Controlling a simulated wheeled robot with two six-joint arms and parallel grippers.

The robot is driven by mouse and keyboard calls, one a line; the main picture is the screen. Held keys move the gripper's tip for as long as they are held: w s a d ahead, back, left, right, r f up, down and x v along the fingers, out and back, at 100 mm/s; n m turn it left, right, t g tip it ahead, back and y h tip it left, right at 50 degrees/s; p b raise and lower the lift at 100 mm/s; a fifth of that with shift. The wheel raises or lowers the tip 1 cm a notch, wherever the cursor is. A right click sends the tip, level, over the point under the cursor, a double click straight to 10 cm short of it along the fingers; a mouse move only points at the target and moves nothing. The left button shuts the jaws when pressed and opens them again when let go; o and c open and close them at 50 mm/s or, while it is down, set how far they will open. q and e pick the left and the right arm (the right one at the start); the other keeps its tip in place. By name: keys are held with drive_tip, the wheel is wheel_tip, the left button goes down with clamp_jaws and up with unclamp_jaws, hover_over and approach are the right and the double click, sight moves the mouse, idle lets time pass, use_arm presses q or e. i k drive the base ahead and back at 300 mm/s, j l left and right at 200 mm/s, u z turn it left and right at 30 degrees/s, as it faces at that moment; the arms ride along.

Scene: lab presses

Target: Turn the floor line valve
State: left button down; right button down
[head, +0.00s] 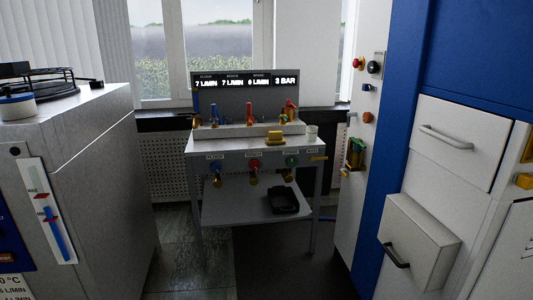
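A grey stand (245,147) is straight ahead, in front of the window. Its front edge carries a row of small valves under labels too small to read surely. The leftmost valve (215,168) is blue, and its label seems to read FLOOR. The display panel (245,82) reads 7 L/MIN, 7 L/MIN, 0 L/MIN and 3 BAR. Neither of my grippers is in view.
A grey machine (90,170) with a blue-marked gauge (50,212) fills the left. A white and blue cabinet (385,150) with drawers stands on the right. A black tray (283,200) lies on the stand's lower shelf. The floor (195,250) between is clear.

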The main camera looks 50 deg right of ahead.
sight(215, 165)
drive_tip(key=z, duration=1.55)
